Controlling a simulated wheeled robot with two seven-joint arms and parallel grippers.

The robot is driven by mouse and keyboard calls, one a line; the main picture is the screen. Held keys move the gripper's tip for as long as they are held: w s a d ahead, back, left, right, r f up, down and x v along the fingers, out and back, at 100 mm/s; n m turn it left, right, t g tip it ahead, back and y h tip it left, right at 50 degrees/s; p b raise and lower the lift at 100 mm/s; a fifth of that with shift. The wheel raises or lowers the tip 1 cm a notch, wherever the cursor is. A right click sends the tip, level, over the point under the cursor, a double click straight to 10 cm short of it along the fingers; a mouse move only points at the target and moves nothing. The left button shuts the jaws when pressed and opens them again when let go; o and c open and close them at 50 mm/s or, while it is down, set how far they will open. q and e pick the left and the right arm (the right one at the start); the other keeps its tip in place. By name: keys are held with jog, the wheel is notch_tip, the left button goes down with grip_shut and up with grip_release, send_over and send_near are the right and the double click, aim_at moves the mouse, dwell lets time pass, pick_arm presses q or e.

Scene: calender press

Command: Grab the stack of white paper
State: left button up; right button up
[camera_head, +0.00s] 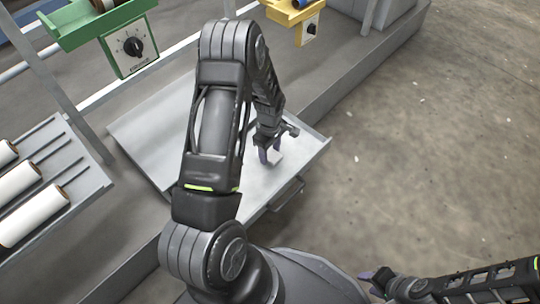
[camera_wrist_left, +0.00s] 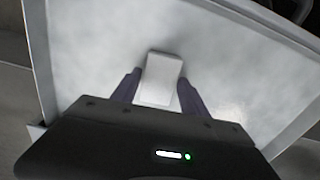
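The stack of white paper (camera_head: 275,157) is a small white block on the grey metal tray (camera_head: 305,160). It also shows in the left wrist view (camera_wrist_left: 160,80), between my two purple fingers. My left gripper (camera_head: 273,146) reaches down over the tray. Its fingers (camera_wrist_left: 158,86) stand apart on either side of the stack, with a thin gap seeming to show at each side. In the head view the gripper hides part of the stack. My right gripper (camera_head: 370,276) is low in the head view, away from the tray; its finger opening is not clear.
White rolls (camera_head: 35,212) lie on a rack at the left. A green bracket with a dial (camera_head: 132,47) and a yellow one (camera_head: 308,28) stand above the machine. The tray has raised rims and a front handle (camera_head: 288,194). Concrete floor (camera_head: 440,130) at the right is clear.

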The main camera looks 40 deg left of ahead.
aim_at(270, 154)
pick_arm(q)
jog(key=c, duration=1)
jog(key=shift+r, duration=0.1)
notch_tip(270, 154, up, 10)
jog(key=p, duration=0.3)
jog(key=shift+p, duration=0.35)
